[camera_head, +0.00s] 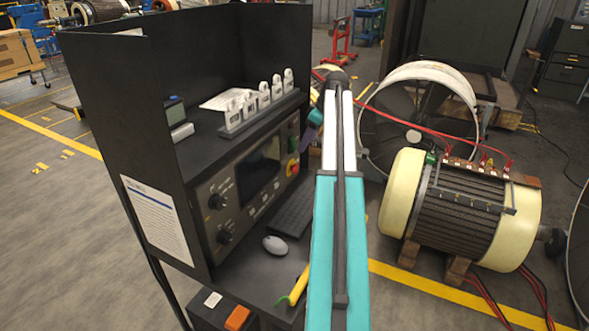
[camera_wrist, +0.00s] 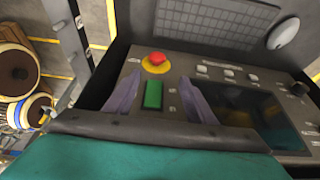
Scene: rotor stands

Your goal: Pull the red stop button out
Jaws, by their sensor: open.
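The red stop button (camera_wrist: 157,59) sits on a yellow base on the dark control panel (camera_wrist: 213,75) in the wrist view. In the head view the button (camera_head: 292,168) shows at the panel's right end, beside my arm. My gripper (camera_wrist: 152,88) is open, with its two purple fingers apart and nothing between them. In the wrist view the fingertips lie below the button in the picture, on either side of a green button (camera_wrist: 153,95). The gap to the panel cannot be told. In the head view one purple finger (camera_head: 308,136) shows close to the panel's right end.
The panel also carries a dark screen (camera_wrist: 257,112), dials (camera_head: 217,201) and small switches. A keyboard (camera_head: 292,213) and a mouse (camera_head: 275,246) lie on the shelf below. A motor (camera_head: 452,205) and a round fan housing (camera_head: 377,125) stand to the right.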

